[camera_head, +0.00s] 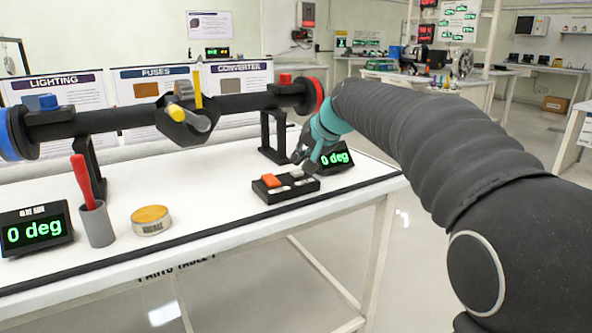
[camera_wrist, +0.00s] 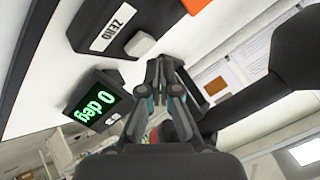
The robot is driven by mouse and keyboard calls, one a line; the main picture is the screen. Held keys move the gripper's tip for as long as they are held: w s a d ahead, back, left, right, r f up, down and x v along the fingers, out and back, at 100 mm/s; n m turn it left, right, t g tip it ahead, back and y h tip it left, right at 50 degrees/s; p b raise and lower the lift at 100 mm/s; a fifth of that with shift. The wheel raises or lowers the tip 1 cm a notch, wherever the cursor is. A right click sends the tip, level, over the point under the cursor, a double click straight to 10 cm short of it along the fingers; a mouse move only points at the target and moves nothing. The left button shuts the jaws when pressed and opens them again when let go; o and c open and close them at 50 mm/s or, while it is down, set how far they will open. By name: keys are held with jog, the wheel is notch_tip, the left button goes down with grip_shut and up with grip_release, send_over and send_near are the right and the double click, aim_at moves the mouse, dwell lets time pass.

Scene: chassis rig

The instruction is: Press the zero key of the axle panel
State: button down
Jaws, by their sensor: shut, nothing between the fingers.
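The axle panel is a low black box (camera_head: 287,191) near the right end of the white table, with an orange key (camera_head: 271,181) on the left and a whitish key (camera_head: 302,181) on the right. In the wrist view a ZERO label (camera_wrist: 113,28) sits beside the whitish key (camera_wrist: 140,44); the orange key (camera_wrist: 195,5) is cut by the top edge. My gripper (camera_wrist: 160,66) is shut and empty, its tips close to the whitish key. In the head view my gripper (camera_head: 302,169) is over the box's right end. I cannot tell whether the tips touch the key.
A display reading 0 deg (camera_head: 336,159) stands right behind the box. The dark axle (camera_head: 110,128) spans the table on stands behind it. A grey cup with a red-handled tool (camera_head: 97,222), a round tin (camera_head: 151,221) and another display (camera_head: 35,229) stand to the left.

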aim_at(299, 172)
jog(key=shift+r, duration=0.1)
jog(key=shift+r+p, duration=2.15)
jog(key=shift+r, duration=0.25)
